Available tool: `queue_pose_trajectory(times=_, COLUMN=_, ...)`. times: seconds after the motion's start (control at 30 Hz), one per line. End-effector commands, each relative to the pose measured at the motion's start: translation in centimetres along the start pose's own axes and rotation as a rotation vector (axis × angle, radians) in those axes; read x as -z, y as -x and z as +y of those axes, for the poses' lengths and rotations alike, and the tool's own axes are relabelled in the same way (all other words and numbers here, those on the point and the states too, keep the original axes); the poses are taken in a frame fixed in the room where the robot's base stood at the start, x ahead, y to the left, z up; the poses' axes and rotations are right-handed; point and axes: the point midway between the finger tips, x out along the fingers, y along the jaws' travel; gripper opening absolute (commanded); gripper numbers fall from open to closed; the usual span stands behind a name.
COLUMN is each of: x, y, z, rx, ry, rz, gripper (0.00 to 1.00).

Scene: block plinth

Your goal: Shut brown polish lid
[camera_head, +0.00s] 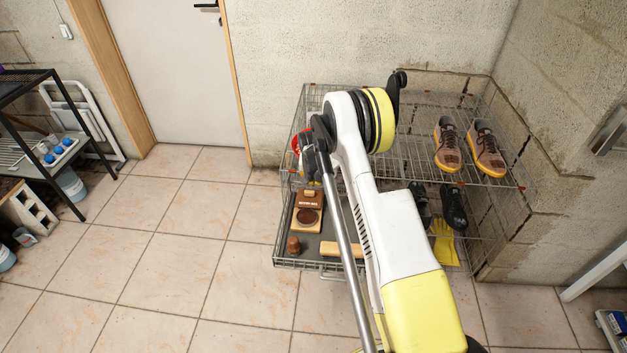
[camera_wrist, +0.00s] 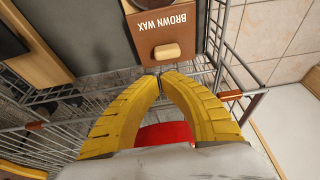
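The brown polish box is in the lower wire basket in the head view, with a dark round patch of polish (camera_head: 307,217) showing in its open base. Its brown lid (camera_head: 310,198) is raised at the far side of the base. In the wrist view the lid (camera_wrist: 155,25) shows "BROWN WAX" lettering, with a light brown tab (camera_wrist: 167,52) at its edge. My gripper (camera_wrist: 160,75) has its yellow fingertips together just short of the tab, with nothing seen between them. In the head view my arm hides most of the gripper.
The wire rack (camera_head: 405,158) has thin rails close around my gripper. A wooden brush (camera_head: 343,248) and a small brown knobbed item (camera_head: 293,244) lie in the lower basket. Brown shoes (camera_head: 447,145) stand on the upper shelf. The tiled floor (camera_head: 180,250) at left is clear.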

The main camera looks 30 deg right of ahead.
Motion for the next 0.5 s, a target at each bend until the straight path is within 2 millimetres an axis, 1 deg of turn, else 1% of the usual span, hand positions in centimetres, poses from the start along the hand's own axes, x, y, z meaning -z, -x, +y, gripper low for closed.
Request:
queue_pose_trajectory(times=0.03, x=-0.1, y=-1.2, z=0.0, rx=0.0, ry=0.0, rz=0.0, gripper=0.0)
queue_pose_trajectory(times=0.2, x=0.0, y=-3.4, z=0.0, rx=0.0, ry=0.0, rz=0.0, gripper=0.0)
queue_pose_trajectory(times=0.33, x=0.0, y=-4.1, z=0.0, rx=0.0, ry=0.001, rz=0.0, gripper=0.0)
queue_pose_trajectory(times=0.5, x=0.0, y=-4.2, z=0.0, rx=0.0, ry=0.001, rz=0.0, gripper=0.0)
